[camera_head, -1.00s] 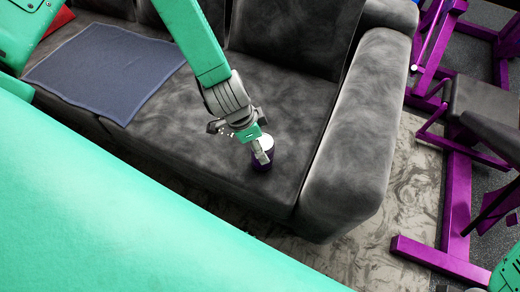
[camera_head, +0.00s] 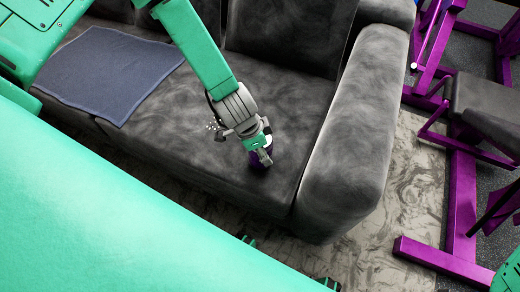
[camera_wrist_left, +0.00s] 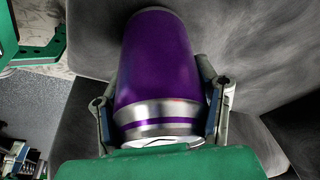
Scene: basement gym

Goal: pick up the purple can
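The purple can (camera_head: 259,159) stands on the seat of the dark grey sofa, close to its right armrest. My left gripper (camera_head: 264,154) is down at the can from above and hides part of it. In the left wrist view the can (camera_wrist_left: 158,65) fills most of the space between the two fingers (camera_wrist_left: 160,105), one on each side; its silver-banded end faces my palm. The fingers are very close to the can's sides, but I cannot tell whether they press on it. My right gripper is not in view.
The sofa's right armrest (camera_head: 349,135) rises beside the can. A blue-grey cloth (camera_head: 108,72) lies on the seat at the left. Purple gym equipment (camera_head: 462,205) stands at the right, beyond a patterned rug (camera_head: 410,195). The seat around the can is otherwise clear.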

